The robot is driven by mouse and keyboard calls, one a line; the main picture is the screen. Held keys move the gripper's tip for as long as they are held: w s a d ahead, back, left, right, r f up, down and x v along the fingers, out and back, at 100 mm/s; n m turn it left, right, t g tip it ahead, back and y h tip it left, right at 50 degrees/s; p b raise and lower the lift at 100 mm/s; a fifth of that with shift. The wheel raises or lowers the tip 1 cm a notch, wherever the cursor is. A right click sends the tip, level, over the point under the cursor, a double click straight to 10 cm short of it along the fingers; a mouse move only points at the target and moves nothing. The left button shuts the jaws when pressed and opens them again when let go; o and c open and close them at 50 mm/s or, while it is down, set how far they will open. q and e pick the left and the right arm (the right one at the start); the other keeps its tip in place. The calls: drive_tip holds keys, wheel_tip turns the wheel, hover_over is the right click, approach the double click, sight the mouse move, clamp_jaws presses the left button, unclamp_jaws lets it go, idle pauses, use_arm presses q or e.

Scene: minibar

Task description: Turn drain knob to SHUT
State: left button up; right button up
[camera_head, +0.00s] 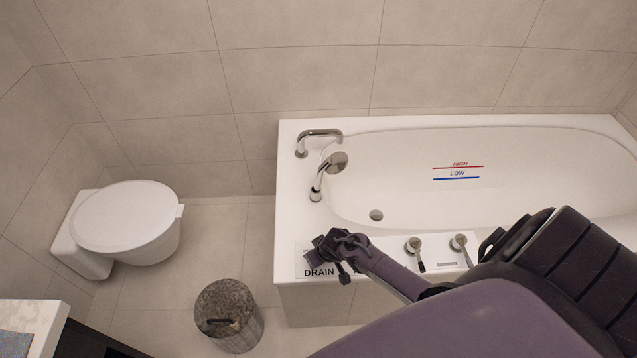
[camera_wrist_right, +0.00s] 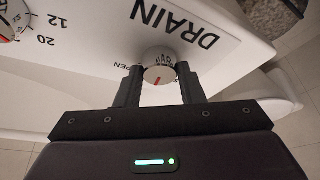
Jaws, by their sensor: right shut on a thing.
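The drain knob (camera_wrist_right: 158,62) is a round pale knob with a red mark, on the white tub ledge below the black word DRAIN. Part of an OPEN label (camera_wrist_right: 126,65) shows to its left in the right wrist view, partly hidden by a finger. My right gripper (camera_wrist_right: 158,76) has one finger on each side of the knob and is shut on it. In the head view my right gripper (camera_head: 335,250) covers the knob beside the DRAIN label (camera_head: 319,272). I cannot read the knob's exact setting. My left gripper is not in view.
A bin (camera_head: 238,325) and toilet (camera_head: 125,220) are to the left.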

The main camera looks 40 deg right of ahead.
drive_tip(key=n, duration=0.1)
drive_tip(key=n+y, duration=0.1)
drive_tip(key=n, duration=0.1)
drive_tip(key=shift+d+n, duration=0.2)
drive_tip(key=shift+n, duration=0.1)
drive_tip(key=shift+w+n+g+y+b, duration=0.15)
drive_tip(key=shift+n+y, duration=0.25)
drive_tip(key=shift+n, duration=0.5)
drive_tip(key=shift+n+g+y+b, duration=0.15)
drive_tip(key=shift+n+y, duration=0.25)
drive_tip(key=shift+n, duration=0.5)
drive_tip(key=o, duration=1)
drive_tip(key=shift+r, duration=0.1)
drive_tip(key=p+v, duration=0.1)
drive_tip(key=v, duration=0.6)
drive_tip(key=shift+d+r+p, duration=0.15)
drive_tip(key=shift+r+p, duration=0.15)
drive_tip(key=shift+p, duration=0.05)
